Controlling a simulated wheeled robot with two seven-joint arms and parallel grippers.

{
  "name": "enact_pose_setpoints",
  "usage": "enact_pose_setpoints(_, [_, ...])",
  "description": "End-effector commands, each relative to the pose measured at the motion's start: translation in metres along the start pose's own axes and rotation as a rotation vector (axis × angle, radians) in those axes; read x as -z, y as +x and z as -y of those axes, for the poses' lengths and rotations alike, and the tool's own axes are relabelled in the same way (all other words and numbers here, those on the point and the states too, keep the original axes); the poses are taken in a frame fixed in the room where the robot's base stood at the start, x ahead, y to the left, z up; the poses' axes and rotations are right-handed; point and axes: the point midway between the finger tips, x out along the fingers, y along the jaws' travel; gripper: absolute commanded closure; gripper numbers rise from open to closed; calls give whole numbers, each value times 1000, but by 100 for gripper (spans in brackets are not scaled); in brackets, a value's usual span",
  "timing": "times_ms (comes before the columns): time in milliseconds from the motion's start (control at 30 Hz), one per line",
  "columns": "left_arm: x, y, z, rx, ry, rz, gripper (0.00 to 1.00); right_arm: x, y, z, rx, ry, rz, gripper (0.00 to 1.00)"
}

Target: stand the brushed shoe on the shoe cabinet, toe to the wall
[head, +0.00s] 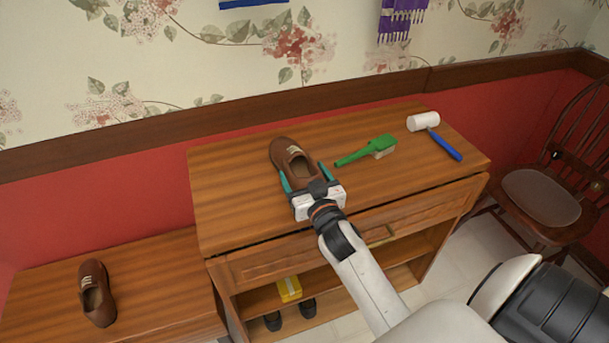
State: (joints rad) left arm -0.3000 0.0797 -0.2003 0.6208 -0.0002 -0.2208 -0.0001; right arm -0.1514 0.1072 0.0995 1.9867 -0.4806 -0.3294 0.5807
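A brown shoe (283,150) is on top of the wooden shoe cabinet (230,215), sole down, its toe toward the wall and slightly left. My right gripper (308,176) is at its heel end, with one teal finger on each side of the shoe. Whether the fingers press on the shoe or stand just clear cannot be told. The gripper body hides the back of the heel. A second brown shoe (97,295) stands on the lower wooden bench at the left, toe toward the wall. My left gripper is not in view.
The cabinet top's left part is clear. A yellow object (289,289) and dark shoes are on the shelves below. A wooden chair (545,195) stands at right.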

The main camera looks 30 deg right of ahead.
Motion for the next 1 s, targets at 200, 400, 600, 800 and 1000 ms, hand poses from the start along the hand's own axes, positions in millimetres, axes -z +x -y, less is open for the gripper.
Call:
enact_pose_setpoints(200, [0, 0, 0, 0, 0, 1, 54, 0, 0, 0, 0, 0, 0, 20])
enact_pose_setpoints(400, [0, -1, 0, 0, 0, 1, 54, -1, -12, 0, -1, 1, -2, 20])
enact_pose_setpoints(600, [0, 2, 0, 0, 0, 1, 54, 0, -54, 0, 1, 2, -4, 20])
enact_pose_setpoints(800, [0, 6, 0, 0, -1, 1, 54, -1, -95, 1, 2, 1, -3, 20])
enact_pose_setpoints(1000, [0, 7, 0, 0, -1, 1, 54, -2, -116, 0, 1, 0, 0, 20])
